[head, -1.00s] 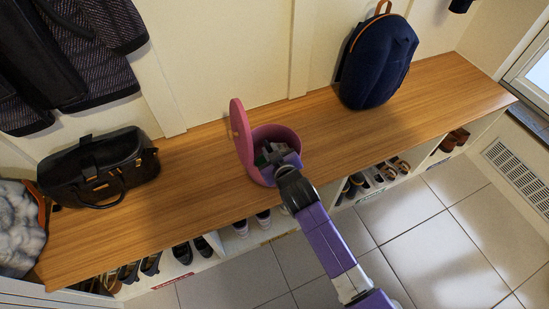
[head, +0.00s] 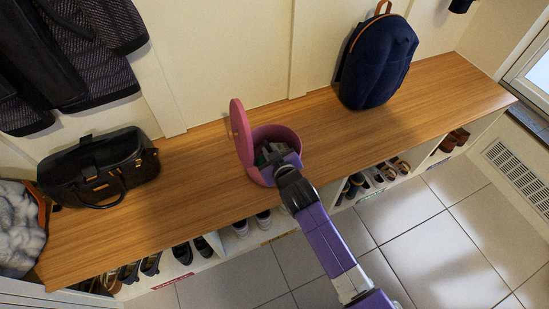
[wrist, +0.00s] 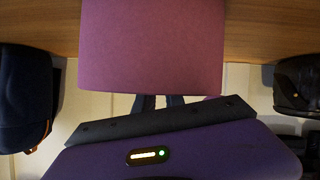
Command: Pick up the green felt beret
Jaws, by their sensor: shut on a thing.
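A round pink hat box (head: 285,134) stands on the wooden bench with its lid (head: 240,132) tipped up on its left side. My gripper (head: 268,152) reaches down into the box from the front. A small patch of the green felt beret (head: 261,158) shows inside at the fingers; the rest is hidden by the gripper and the box wall. My gripper is shut on the beret. In the wrist view the pink box wall (wrist: 150,45) fills the upper middle and hides the fingertips and the beret.
A black handbag (head: 98,168) sits on the bench (head: 200,190) to the left, and a navy backpack (head: 378,62) stands to the right. Coats (head: 70,60) hang at upper left. Shoes fill cubbies below. Bench surface either side of the box is clear.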

